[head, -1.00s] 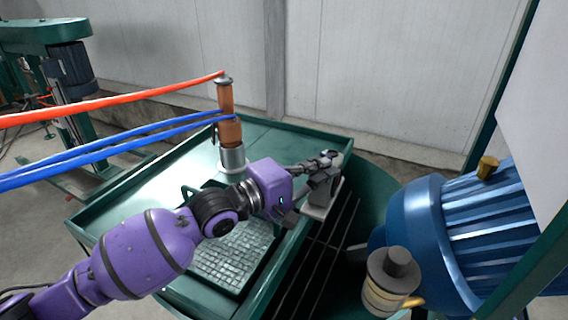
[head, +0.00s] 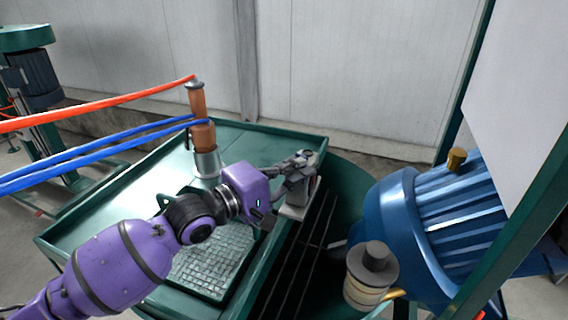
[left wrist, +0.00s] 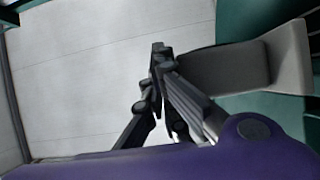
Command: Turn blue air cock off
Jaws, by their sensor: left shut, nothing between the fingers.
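No blue air cock can be made out in these views. Two blue hoses (head: 100,152) and a red hose (head: 90,108) run from the left to an upright orange and silver spray tool (head: 203,135) on the green table. My left gripper (head: 304,157) is shut and empty, to the right of that tool, at a grey holder (head: 297,200) by the table's right edge. In the left wrist view the closed fingers (left wrist: 160,62) are beside the grey holder (left wrist: 225,70); I cannot tell if they touch it. My right gripper is not in view.
The green table (head: 110,205) has a raised rim and carries a tray of small grey pieces (head: 210,262). A blue ribbed motor (head: 440,220) and a grey-capped cylinder (head: 372,275) stand at the right. A dark slatted gap (head: 305,255) lies between table and motor.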

